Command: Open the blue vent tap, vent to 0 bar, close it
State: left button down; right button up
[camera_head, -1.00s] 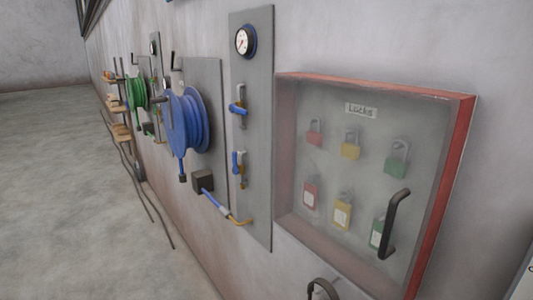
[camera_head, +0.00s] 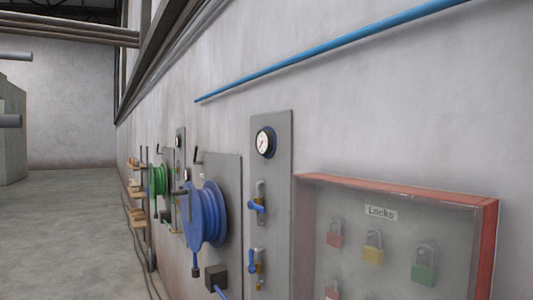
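A grey panel (camera_head: 284,150) on the wall carries a round pressure gauge (camera_head: 265,142) with a white face. Its needle is too small to read. Below the gauge is an upper tap with a blue handle (camera_head: 256,207), its lever pointing left across the fitting. Lower down is another tap with a blue handle (camera_head: 251,262), its lever hanging roughly downward. I cannot tell from the view which of the two is the vent tap. Neither of my grippers is in view.
A blue hose reel (camera_head: 207,215) stands left of the panel, with a green reel (camera_head: 158,180) beyond. A red-framed lock cabinet (camera_head: 400,187) with padlocks is on the right. A blue pipe (camera_head: 330,52) runs along the wall above. Floor at left (camera_head: 70,230) is clear.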

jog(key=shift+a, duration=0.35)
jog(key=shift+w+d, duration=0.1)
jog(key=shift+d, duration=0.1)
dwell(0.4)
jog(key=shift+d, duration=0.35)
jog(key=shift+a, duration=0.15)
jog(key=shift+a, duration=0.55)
